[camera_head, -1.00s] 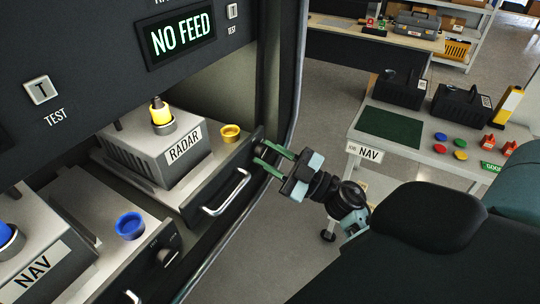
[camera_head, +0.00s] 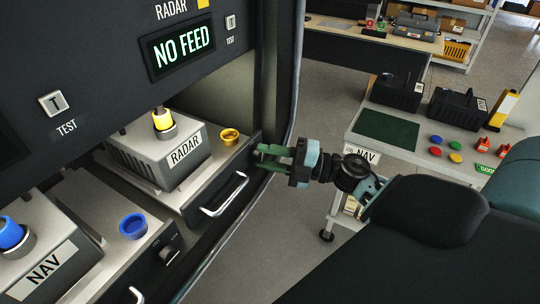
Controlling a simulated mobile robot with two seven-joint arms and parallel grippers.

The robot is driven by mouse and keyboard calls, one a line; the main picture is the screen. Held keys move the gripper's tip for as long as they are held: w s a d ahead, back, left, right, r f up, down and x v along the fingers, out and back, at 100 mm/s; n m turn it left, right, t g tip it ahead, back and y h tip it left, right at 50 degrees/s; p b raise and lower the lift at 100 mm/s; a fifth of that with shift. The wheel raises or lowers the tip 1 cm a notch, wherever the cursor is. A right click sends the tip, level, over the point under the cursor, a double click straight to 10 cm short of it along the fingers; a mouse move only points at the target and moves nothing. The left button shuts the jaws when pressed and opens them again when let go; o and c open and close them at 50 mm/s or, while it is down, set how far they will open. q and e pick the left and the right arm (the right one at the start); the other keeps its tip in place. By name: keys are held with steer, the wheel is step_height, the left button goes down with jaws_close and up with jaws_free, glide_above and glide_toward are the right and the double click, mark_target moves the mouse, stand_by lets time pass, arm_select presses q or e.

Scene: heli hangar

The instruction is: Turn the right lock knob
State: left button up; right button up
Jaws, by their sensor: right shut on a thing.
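The radar tray (camera_head: 222,168) is a grey drawer with a silver handle (camera_head: 226,196) on its dark front. The right lock knob sits at the right end of that front, mostly hidden behind the fingertips. My right gripper (camera_head: 262,156) reaches in from the right with green fingers, shut on the knob. A second dark knob (camera_head: 168,254) shows uncovered on the NAV tray front at lower left. My left gripper is not in view.
The radar box (camera_head: 160,150) with a yellow plug (camera_head: 162,119) and a yellow cap (camera_head: 229,136) are on the tray. A NO FEED display (camera_head: 182,48) is above. A cart (camera_head: 395,150) stands at right.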

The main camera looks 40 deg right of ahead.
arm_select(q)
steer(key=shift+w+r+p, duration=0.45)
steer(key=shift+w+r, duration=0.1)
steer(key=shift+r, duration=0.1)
arm_select(e)
steer(key=shift+r+n+g+h, duration=0.15)
steer(key=shift+n+g, duration=0.15)
steer(key=shift+n, duration=0.45)
steer(key=shift+r+n+g+h, duration=0.15)
steer(key=shift+n+g, duration=0.15)
steer(key=shift+n, duration=0.45)
steer(key=shift+f, duration=0.15)
steer(key=o, duration=1)
steer(key=shift+c, duration=0.2)
